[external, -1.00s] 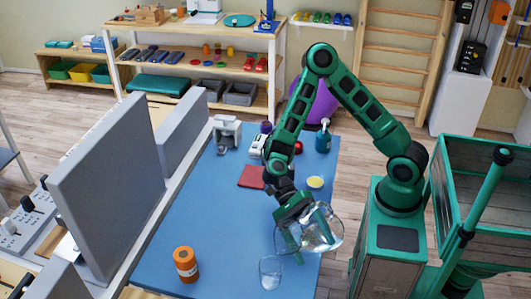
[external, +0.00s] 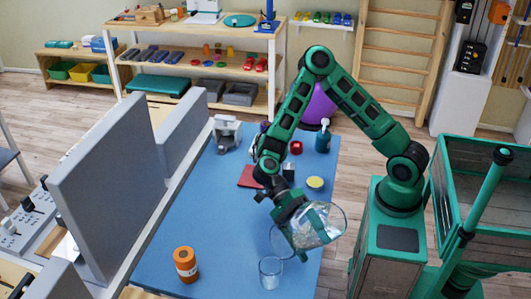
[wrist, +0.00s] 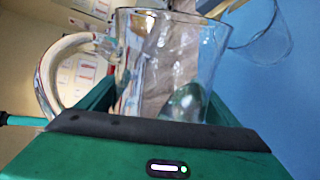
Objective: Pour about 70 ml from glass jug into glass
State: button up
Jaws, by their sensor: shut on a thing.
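The clear glass jug (external: 325,222) is held above the blue table's near right part in the external view, tilted on its side. My gripper (external: 298,236) is shut on it. The clear drinking glass (external: 270,274) stands upright on the table, just below and left of the jug. In the wrist view the jug (wrist: 165,65) fills the middle, its curved handle at the left. The glass (wrist: 262,38) shows at the upper right of that view, apart from the jug. The liquid level in either vessel cannot be made out clearly.
An orange bottle (external: 186,264) stands on the blue table (external: 215,215) left of the glass. A yellow-topped tub (external: 315,183), a dark red cloth (external: 250,177) and a teal pump bottle (external: 323,138) are farther back. Grey panels (external: 110,190) line the left edge. The table's middle is clear.

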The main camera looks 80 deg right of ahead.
jog(key=shift+w+a+m, duration=0.2)
jog(key=shift+a+m, duration=0.1)
jog(key=shift+a, duration=0.05)
jog(key=shift+w+a+r+p, duration=0.15)
jog(key=shift+p, duration=0.15)
jog(key=shift+w+a+r+m+g+h, duration=0.1)
jog(key=shift+w+r+m+g+h, duration=0.05)
jog(key=shift+r+m+g+h, duration=0.3)
dwell(0.5)
jog(key=shift+d+f+t+y+p, duration=0.2)
jog(key=shift+f+t+y+p, duration=0.1)
jog(key=shift+p, duration=0.2)
jog(key=shift+a+r+p, duration=0.15)
jog(key=shift+r+p, duration=0.15)
jog(key=shift+p, duration=0.4)
dwell(1.2)
jog(key=shift+f, duration=0.1)
jog(key=shift+s+d+f+n, duration=0.2)
jog(key=shift+f+n, duration=0.15)
jog(key=shift+f, duration=0.1)
jog(key=shift+s+d+f, duration=0.1)
jog(key=shift+s, duration=0.05)
dwell(0.3)
